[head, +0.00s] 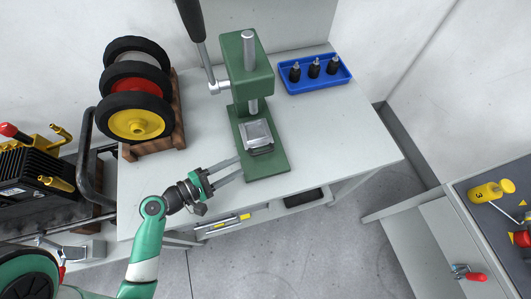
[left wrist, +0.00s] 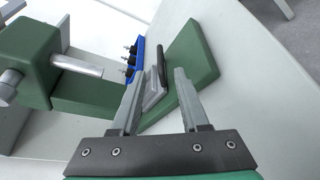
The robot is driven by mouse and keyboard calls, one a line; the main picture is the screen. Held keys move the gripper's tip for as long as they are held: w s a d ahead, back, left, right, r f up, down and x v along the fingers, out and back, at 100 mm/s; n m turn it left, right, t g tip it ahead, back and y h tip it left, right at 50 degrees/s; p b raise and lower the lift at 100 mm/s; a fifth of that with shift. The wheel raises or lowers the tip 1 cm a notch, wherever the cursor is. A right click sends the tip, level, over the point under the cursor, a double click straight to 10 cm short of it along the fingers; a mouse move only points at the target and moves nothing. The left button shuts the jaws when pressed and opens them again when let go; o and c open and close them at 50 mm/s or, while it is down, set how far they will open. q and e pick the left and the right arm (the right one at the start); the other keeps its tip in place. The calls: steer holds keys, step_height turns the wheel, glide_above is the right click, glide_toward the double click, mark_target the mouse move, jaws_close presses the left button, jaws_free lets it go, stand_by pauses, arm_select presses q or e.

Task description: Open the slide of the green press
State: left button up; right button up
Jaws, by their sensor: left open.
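The green press (head: 246,75) stands on the white table, with a steel ram above its base and a long black-handled lever. Its slide (head: 257,133), a silver plate with a dark bar along its front edge, sits on the green base (head: 265,167). In the left wrist view the slide (left wrist: 154,92) and its dark bar (left wrist: 161,66) show between and beyond my fingers. My left gripper (head: 241,167) is open and empty, its fingertips at the left front edge of the press base, short of the slide. Contact with the base cannot be told. My right gripper is not in view.
A blue tray (head: 315,84) with several black parts stands behind right of the press. A wooden rack (head: 180,112) with wheels stands left. The table (head: 340,140) is clear to the right. A grey-topped cabinet (head: 470,215) with a yellow object stands far right.

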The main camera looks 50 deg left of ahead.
mark_target(264, 152)
arm_select(q)
steer(key=w+f+b, duration=0.1)
steer(key=b, duration=0.1)
steer(key=w+b, duration=0.1)
steer(key=b, duration=0.2)
steer(key=shift+w+d+f, duration=0.2)
steer(key=shift+f, duration=0.15)
steer(key=x, duration=0.5)
steer(key=r+x, duration=0.1)
steer(key=x, duration=0.2)
steer(key=shift+w+b, duration=0.35)
steer(key=shift+w, duration=0.1)
jaws_close()
